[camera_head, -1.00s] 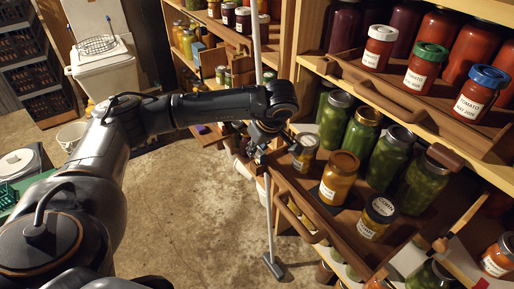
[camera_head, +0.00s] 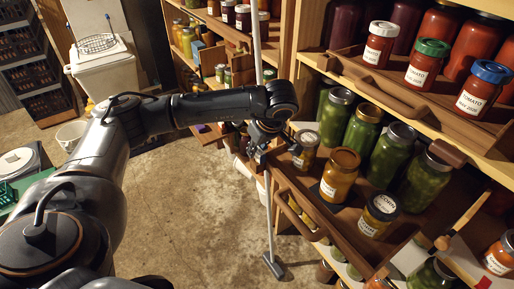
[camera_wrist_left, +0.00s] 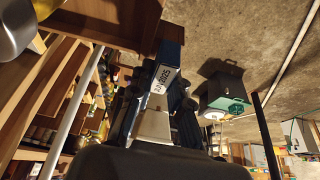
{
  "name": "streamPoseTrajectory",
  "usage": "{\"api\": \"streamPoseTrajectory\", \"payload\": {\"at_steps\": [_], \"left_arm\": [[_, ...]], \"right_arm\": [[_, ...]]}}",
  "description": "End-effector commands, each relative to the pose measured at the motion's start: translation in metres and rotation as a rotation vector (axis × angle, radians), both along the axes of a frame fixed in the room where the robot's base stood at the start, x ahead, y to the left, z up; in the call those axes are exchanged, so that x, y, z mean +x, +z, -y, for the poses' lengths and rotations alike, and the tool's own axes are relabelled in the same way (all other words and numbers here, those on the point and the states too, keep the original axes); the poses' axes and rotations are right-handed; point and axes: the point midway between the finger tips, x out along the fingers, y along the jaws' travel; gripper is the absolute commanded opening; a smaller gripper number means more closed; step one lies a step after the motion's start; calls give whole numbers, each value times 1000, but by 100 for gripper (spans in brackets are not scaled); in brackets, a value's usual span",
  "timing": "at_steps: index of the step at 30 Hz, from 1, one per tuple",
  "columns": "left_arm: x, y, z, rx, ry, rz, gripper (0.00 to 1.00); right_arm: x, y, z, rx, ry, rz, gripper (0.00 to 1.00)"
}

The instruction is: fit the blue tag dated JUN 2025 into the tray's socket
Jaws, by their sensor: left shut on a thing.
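The blue tag (camera_wrist_left: 169,58) shows in the left wrist view, with a white label reading JUN 2025 in dark print. My left gripper (camera_wrist_left: 152,122) is shut on it, and the tag sticks out beyond the fingers toward a brown wooden end piece (camera_wrist_left: 136,22). I cannot tell whether tag and wood touch. In the head view my left gripper (camera_head: 258,150) is small and dark at the left end of the wooden tray (camera_head: 345,238), which holds jars on the lower shelf. The socket is not clearly visible. My right gripper is not in view.
An amber jar (camera_head: 340,176) and a corn jar (camera_head: 379,214) stand in the tray near the gripper. Green jars (camera_head: 391,155) stand behind. A pale upright pole (camera_head: 268,215) stands just in front of the shelf. The floor (camera_head: 190,215) at left is open.

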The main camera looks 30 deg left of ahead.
Motion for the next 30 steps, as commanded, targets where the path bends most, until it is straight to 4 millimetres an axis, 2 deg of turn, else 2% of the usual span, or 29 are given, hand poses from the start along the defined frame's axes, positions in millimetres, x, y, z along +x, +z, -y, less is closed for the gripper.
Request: {"api": "streamPoseTrajectory", "payload": {"at_steps": [24, 25, 28, 29, 30], "left_arm": [[0, -8, 0, 0, 0, 0, 0], [0, -8, 0, 0, 0, 0, 20], [0, -7, 0, 0, 0, 1, 40], [0, -7, 0, 0, 0, 1, 44], [0, -7, 0, 0, 0, 0, 44]], "right_arm": [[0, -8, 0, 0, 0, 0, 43], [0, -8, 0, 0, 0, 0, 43], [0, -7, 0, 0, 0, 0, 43], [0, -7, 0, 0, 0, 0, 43], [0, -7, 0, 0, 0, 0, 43]]}}
